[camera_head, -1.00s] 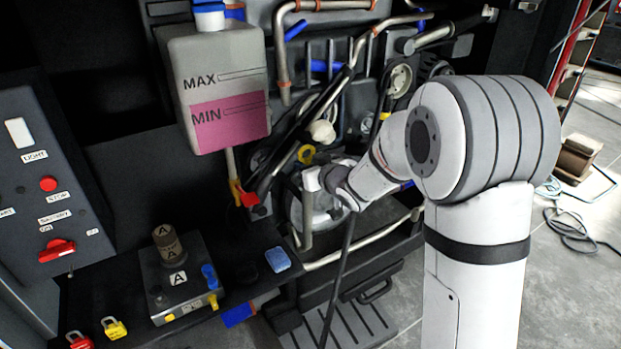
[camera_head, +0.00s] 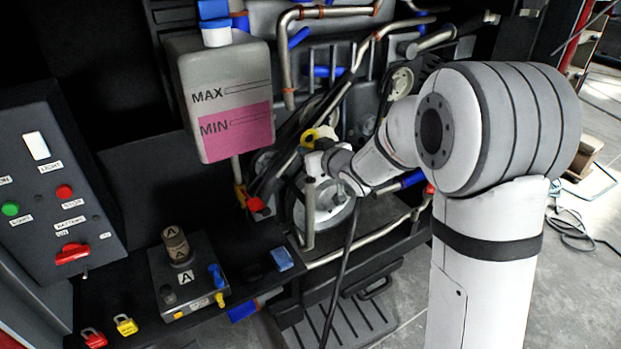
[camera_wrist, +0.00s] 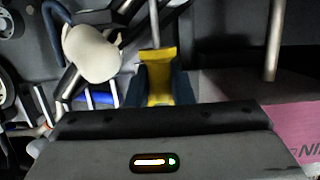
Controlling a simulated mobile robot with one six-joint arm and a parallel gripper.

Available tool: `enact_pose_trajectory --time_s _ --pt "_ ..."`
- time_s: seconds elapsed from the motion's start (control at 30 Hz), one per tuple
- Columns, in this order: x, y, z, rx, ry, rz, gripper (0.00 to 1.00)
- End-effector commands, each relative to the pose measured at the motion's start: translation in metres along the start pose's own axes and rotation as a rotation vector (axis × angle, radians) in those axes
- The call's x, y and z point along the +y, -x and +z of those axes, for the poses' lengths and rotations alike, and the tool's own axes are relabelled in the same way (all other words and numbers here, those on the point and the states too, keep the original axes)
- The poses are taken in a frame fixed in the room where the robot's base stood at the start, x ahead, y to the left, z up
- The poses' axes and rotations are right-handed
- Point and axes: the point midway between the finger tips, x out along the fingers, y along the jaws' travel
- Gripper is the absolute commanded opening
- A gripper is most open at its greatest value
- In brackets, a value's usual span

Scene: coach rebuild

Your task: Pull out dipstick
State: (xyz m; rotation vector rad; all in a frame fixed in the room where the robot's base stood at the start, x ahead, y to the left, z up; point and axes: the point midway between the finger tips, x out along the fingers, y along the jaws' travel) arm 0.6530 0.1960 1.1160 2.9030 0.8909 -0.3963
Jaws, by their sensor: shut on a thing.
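The dipstick's yellow handle (camera_wrist: 158,82) sits between my gripper's (camera_wrist: 157,88) two dark blue fingers in the wrist view. A thin metal rod (camera_wrist: 154,25) runs from the handle toward the top of that view. In the head view the yellow handle (camera_head: 310,137) shows just above my gripper (camera_head: 314,150), at the engine. My gripper is shut on the handle. The rod's far end is out of sight, and I cannot tell how much of it is still in its tube.
A coolant tank (camera_head: 222,80) with MAX and MIN marks hangs left of my gripper. A pale round part (camera_wrist: 92,52) lies close beside the fingers. Pipes (camera_head: 285,55) and hoses crowd the engine. A control panel (camera_head: 50,180) stands at left; grey floor (camera_head: 590,270) is open at right.

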Motion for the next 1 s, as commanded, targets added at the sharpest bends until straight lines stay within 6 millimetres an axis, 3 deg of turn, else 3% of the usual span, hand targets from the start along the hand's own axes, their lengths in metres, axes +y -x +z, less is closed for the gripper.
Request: enact_pose_trajectory --time_s 1.0 --pt "0.0 0.02 -0.073 0.002 0.001 0.0 0.0"
